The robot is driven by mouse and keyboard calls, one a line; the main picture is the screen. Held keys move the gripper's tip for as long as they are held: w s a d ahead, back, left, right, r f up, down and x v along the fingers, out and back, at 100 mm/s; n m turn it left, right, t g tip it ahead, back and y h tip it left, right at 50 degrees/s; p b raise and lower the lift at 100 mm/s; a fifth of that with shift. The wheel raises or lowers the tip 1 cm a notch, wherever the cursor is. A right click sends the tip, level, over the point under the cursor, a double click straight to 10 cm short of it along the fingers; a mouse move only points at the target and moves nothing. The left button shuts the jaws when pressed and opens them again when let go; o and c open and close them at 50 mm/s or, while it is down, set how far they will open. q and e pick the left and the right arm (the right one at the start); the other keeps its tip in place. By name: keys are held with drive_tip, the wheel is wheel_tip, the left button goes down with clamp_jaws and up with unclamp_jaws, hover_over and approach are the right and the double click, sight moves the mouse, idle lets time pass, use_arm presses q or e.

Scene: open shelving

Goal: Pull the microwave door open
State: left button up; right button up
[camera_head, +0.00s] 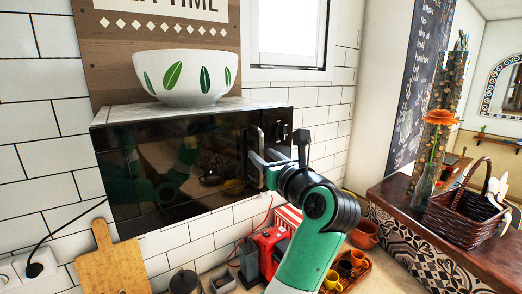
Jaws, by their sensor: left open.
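The black microwave (180,165) is mounted against the tiled wall, and its dark glass door looks shut. The upright door handle (254,141) is near the right side of its front. My left gripper (260,168) is open at the handle, with its fingers pointing left toward the door. I cannot tell whether the handle is between the fingers or whether they touch it. The gripper and wrist hide the lower right of the microwave front. My right gripper is not in view.
A white bowl with green leaves (187,77) stands on top of the microwave. Below are a red appliance (268,246), a tray of small cups (345,270) and a cutting board (105,262). A wicker basket (456,213) and an orange flower (438,118) are at right.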

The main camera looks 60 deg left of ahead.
use_arm(q)
drive_tip(key=shift+w+a, duration=0.1)
drive_tip(key=shift+a, duration=1)
clamp_jaws()
idle(0.6)
